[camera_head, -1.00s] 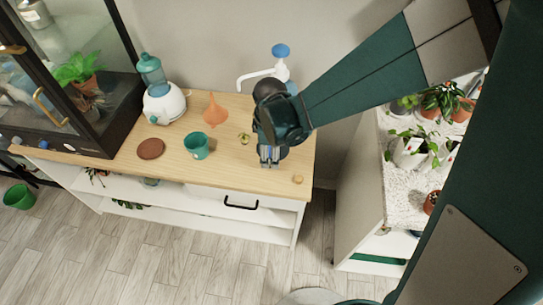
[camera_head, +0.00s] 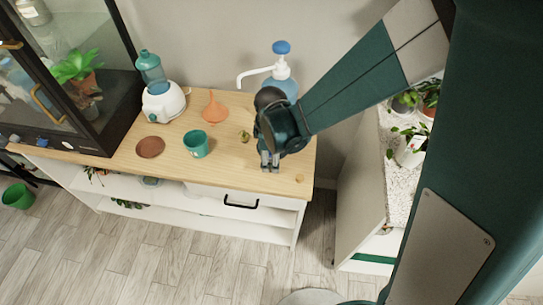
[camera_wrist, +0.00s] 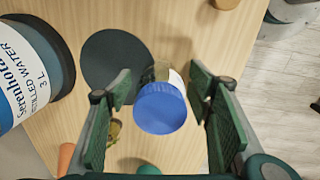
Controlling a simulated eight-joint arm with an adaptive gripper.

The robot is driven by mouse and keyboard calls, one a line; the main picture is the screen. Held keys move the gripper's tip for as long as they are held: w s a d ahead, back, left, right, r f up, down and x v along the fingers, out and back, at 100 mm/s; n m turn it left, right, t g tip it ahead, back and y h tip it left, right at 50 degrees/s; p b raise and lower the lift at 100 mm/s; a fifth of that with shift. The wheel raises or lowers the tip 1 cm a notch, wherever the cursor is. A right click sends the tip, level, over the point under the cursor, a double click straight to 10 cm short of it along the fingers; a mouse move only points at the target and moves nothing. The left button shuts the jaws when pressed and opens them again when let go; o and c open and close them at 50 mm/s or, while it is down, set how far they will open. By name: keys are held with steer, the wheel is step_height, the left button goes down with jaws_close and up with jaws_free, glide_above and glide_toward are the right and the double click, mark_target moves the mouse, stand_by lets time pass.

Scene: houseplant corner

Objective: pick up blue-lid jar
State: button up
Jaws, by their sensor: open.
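The blue-lid jar (camera_wrist: 160,107) stands on the wooden table top in the wrist view, seen from above with its round blue lid facing me. A bit of its clear body and a pale label shows beyond the lid. My gripper (camera_wrist: 160,82) is open, with one green-padded finger on each side of the jar and a visible gap to both. In the head view my gripper (camera_head: 269,165) points down over the right part of the table and hides the jar.
A distilled water bottle with a blue-capped pump (camera_head: 283,72) stands behind my gripper; its label (camera_wrist: 22,72) shows close at left in the wrist view. A teal pot (camera_head: 196,144), orange funnel (camera_head: 215,108), brown saucer (camera_head: 150,147) and small cork-coloured piece (camera_head: 299,178) are on the table.

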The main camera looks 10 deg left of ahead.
steer(key=c, duration=1.1)
steer(key=shift+o, duration=0.2)
steer(key=shift+r, duration=0.1)
steer(key=shift+r+p, duration=1.35)
steer(key=shift+r, duration=3.55)
